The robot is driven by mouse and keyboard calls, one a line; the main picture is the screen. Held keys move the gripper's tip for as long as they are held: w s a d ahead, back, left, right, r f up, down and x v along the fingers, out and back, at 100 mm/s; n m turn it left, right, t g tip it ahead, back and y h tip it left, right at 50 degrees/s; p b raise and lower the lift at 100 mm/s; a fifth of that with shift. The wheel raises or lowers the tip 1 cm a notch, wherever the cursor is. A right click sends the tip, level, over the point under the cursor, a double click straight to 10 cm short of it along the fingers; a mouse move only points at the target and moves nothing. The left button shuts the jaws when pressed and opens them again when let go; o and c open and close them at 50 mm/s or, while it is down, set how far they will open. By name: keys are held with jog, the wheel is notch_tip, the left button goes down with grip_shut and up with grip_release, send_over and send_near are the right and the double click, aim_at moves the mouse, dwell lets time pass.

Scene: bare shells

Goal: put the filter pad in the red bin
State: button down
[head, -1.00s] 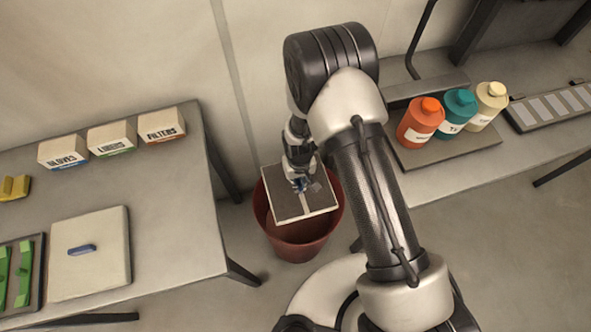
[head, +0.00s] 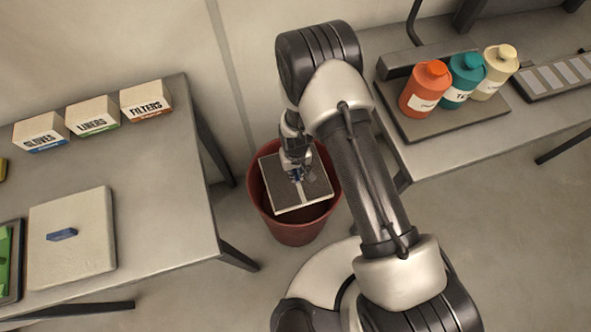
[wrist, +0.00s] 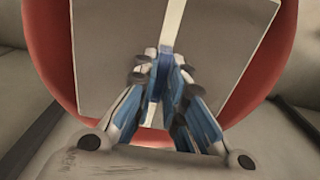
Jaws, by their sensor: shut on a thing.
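The filter pad (head: 287,194) is a square grey panel with a pale edge and a pale strip across its middle. My gripper (head: 298,175) is shut on the pad at the strip, seen from above. The pad lies over the mouth of the red bin (head: 296,232), which stands on the floor. In the wrist view the pad (wrist: 105,50) fills the middle, with the gripper's blue fingers (wrist: 168,68) closed on its strip. The red bin's rim (wrist: 52,62) shows around it. Whether the pad touches the rim is hard to tell.
A left table (head: 165,215) holds boxes marked gloves, liners and filters (head: 147,99), and a pale board (head: 70,260) with a blue handle. A right bench (head: 440,165) carries orange, teal and cream bottles (head: 463,82). The bin stands in the gap between them.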

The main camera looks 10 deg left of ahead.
aim_at(296, 173)
jog(key=shift+f, duration=0.2)
jog(key=c, duration=1.6)
grip_release()
jog(key=shift+o, duration=0.2)
notch_tip(296, 173, up, 7)
jog(key=p, duration=0.4)
jog(key=shift+r, duration=0.1)
